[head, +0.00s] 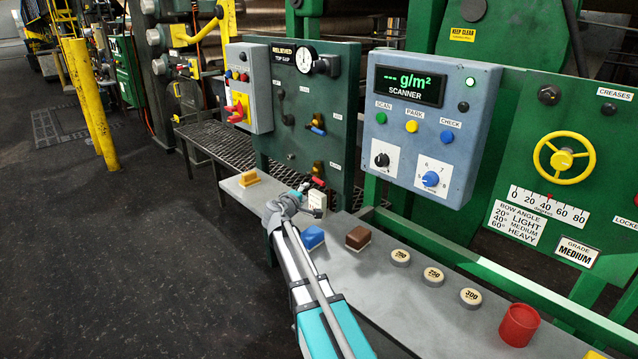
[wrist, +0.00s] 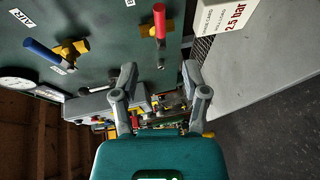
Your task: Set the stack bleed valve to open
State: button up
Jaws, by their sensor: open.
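The dark green valve panel (head: 338,95) carries two small brass valves. The upper valve has a blue handle (head: 317,130); in the wrist view this blue handle (wrist: 42,56) is beside an AIR label. The lower valve has a red handle (head: 318,181), and the red handle (wrist: 159,21) also shows near the top of the wrist view. The label by the red one is not readable, so I cannot confirm that it is the bleed valve. My gripper (wrist: 158,90) is open and empty, apart from both handles. In the head view my gripper (head: 290,200) is below and left of the red handle.
A yellow block (head: 249,178), blue block (head: 312,238), brown block (head: 358,238) and red cup (head: 519,325) are also there. A gauge (head: 306,58) tops the panel.

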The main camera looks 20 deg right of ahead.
aim_at(318, 182)
jog(key=b+x, duration=0.2)
jog(key=x, duration=1.1)
jog(key=shift+f, duration=0.1)
grip_shut()
jog(key=shift+w+d, duration=0.1)
jog(key=shift+d, duration=0.15)
jog(key=shift+a, duration=0.15)
